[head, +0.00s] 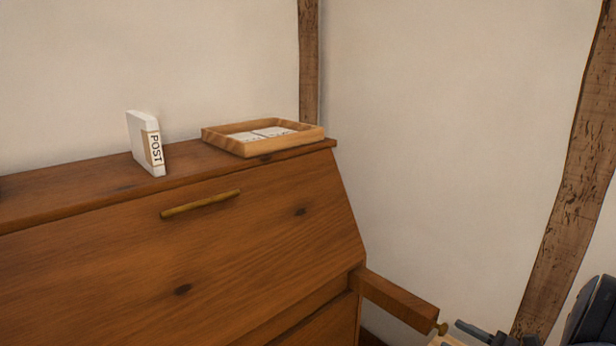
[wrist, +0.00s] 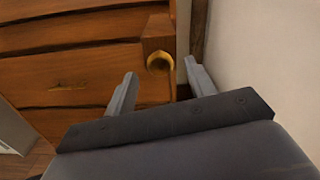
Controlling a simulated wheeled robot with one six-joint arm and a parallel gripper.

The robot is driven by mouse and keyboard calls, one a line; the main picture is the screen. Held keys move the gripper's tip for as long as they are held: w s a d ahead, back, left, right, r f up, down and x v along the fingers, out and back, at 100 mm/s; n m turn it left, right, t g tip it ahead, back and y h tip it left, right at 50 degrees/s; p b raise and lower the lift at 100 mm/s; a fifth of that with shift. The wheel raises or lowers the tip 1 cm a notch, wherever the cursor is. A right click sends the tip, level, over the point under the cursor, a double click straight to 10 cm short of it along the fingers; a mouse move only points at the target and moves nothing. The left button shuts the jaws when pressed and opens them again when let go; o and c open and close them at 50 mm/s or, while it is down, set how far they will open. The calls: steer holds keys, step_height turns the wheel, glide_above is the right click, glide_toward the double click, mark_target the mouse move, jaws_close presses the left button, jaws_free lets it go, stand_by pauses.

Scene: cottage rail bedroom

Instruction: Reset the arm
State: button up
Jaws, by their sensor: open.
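My gripper (wrist: 160,76) is open and empty in the wrist view, its two grey fingers spread apart. A round brass knob (wrist: 160,61) shows between and beyond the fingertips. In the head view my gripper (head: 476,333) is partly cut off at the bottom right. The knob (head: 442,328) there sits on the end of a wooden bar (head: 395,300) that sticks out from the bureau (head: 250,230). A small gap shows between the visible fingertip and the knob.
The bureau's sloping front is closed and has a brass handle (head: 200,204). On its top stand a white block labelled POST (head: 143,140) and a wooden tray (head: 282,147) holding white cards. A plaster wall and timber post (head: 570,190) lie to the right.

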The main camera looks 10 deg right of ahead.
mark_target(431, 323)
steer(key=x, duration=0.7)
steer(key=shift+w, duration=0.15)
steer(key=shift+a, duration=0.1)
